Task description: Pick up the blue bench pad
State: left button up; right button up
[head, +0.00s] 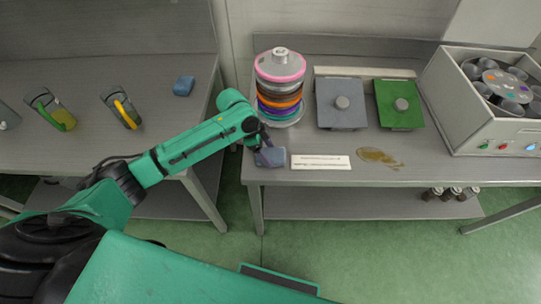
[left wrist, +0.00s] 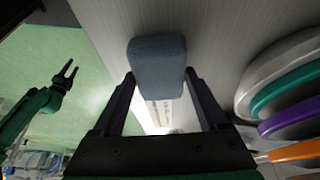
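A blue-grey pad (head: 270,158) lies at the front left corner of the right-hand bench. My left gripper (head: 266,146) is right at this pad. In the left wrist view, the pad (left wrist: 157,66) sits between the tips of my two black fingers (left wrist: 160,82), with little or no gap at either side. I cannot tell whether the fingers press on it or whether it is lifted. A second, brighter blue block (head: 183,86) lies on the left bench. My right gripper (left wrist: 66,74) shows in the left wrist view, open and empty over the green floor.
A stack of coloured discs (head: 280,85) stands just behind my left gripper. A white label strip (head: 320,162) and a brown spill (head: 378,156) lie to the right. Grey (head: 341,117) and green (head: 384,117) plates lie behind. A gap separates the benches.

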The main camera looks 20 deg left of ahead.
aim_at(268, 154)
pick_arm(q)
jog(key=shift+r+b, duration=0.1)
jog(key=shift+b, duration=0.2)
notch_tip(268, 154, up, 20)
jog(key=shift+r+b, duration=0.15)
jog(key=shift+b, duration=0.35)
